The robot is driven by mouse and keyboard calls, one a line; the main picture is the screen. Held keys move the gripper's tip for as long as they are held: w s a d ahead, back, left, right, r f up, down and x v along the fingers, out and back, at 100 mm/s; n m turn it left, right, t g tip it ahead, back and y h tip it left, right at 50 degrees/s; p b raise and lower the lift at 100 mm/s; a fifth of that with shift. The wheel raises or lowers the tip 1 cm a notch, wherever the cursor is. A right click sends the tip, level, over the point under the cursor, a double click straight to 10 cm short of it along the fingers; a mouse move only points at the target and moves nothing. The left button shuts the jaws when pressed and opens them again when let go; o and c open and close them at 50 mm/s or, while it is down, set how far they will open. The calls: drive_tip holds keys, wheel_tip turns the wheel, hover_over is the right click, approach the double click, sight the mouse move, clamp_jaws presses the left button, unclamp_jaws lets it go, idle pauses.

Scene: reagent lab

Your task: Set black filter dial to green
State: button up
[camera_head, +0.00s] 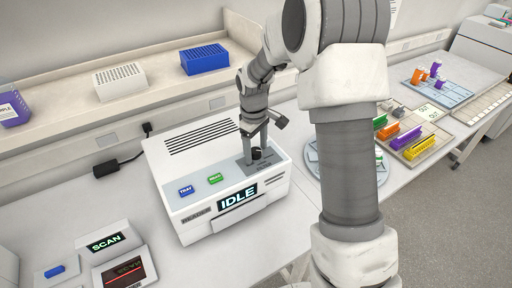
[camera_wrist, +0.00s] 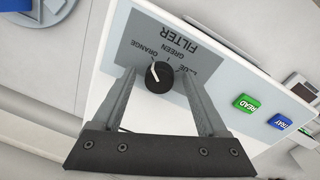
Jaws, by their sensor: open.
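The black filter dial (camera_wrist: 160,80) sits on a grey panel (camera_wrist: 128,52) with the labels FILTER, ORANGE, GREEN and BLUE, upside down in the wrist view. Its white pointer is towards the ORANGE label, to the left of GREEN (camera_wrist: 176,58). My gripper (camera_wrist: 158,72) is open, with one finger on each side of the dial. Gaps show between dial and fingers. In the head view my gripper (camera_head: 254,140) points down over the dial (camera_head: 257,153) on the right of the white reader's top.
The white reader (camera_head: 165,165) shows IDLE on its display (camera_head: 238,196). A green READ button (camera_head: 215,178) and a blue TRAY button (camera_head: 186,190) lie left of the dial. A scanner (camera_head: 106,243) stands at front left. Racks stand on the back shelf (camera_head: 60,103).

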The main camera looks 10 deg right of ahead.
clamp_jaws()
idle(0.4)
drive_tip(key=shift+m, duration=0.3)
drive_tip(key=m+b, duration=0.2)
drive_tip(key=m, duration=0.2)
drive_tip(key=shift+a, duration=0.1)
drive_tip(key=m+b, duration=0.1)
drive_tip(key=m, duration=0.4)
drive_tip(key=shift+r, duration=0.1)
idle(0.5)
unclamp_jaws()
drive_tip(key=shift+g, duration=0.3)
